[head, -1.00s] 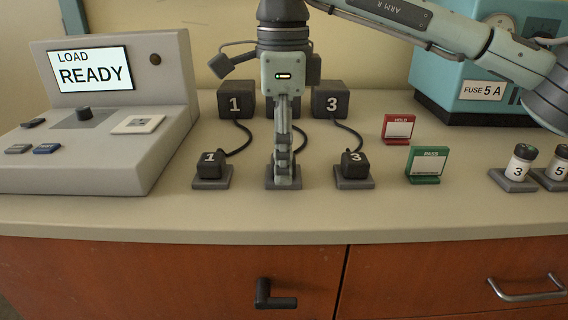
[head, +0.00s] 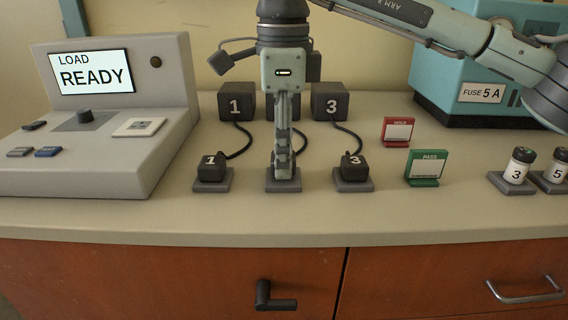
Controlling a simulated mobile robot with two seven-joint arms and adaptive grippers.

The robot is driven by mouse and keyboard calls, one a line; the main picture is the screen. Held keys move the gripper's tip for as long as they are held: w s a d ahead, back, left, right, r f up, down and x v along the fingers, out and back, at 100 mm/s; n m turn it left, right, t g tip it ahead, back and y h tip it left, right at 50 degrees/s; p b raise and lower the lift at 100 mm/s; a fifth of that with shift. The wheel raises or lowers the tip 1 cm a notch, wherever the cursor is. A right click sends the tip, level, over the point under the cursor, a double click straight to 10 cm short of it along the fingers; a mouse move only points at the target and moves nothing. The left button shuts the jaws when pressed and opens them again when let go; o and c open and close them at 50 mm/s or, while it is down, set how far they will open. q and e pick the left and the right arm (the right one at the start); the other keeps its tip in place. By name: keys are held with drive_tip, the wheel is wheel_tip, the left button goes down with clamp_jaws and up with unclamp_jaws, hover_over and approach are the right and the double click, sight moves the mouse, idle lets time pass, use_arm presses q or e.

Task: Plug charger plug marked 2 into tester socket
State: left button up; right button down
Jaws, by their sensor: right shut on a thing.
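The tester (head: 150,165) stands at the left, its screen (head: 91,71) reading LOAD READY. A white square socket plate (head: 139,127) lies on its sloped top. My right gripper (head: 283,168) points down over the middle grey pad (head: 283,187), between the plugs marked 1 (head: 211,168) and 3 (head: 354,167). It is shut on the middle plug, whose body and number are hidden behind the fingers. A bit of that plug's cord (head: 302,140) shows to the right of the fingers. My left gripper is not in view.
Charger blocks 1 (head: 236,102) and 3 (head: 330,101) stand behind, with one between them mostly hidden by my gripper. Red HOLD (head: 397,131) and green PASS (head: 426,167) cards stand at right, near numbered fuses (head: 516,171) and a teal FUSE 5 A box (head: 480,93).

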drive_tip(key=shift+r+p, duration=1.6)
drive_tip(key=shift+r, duration=0.95)
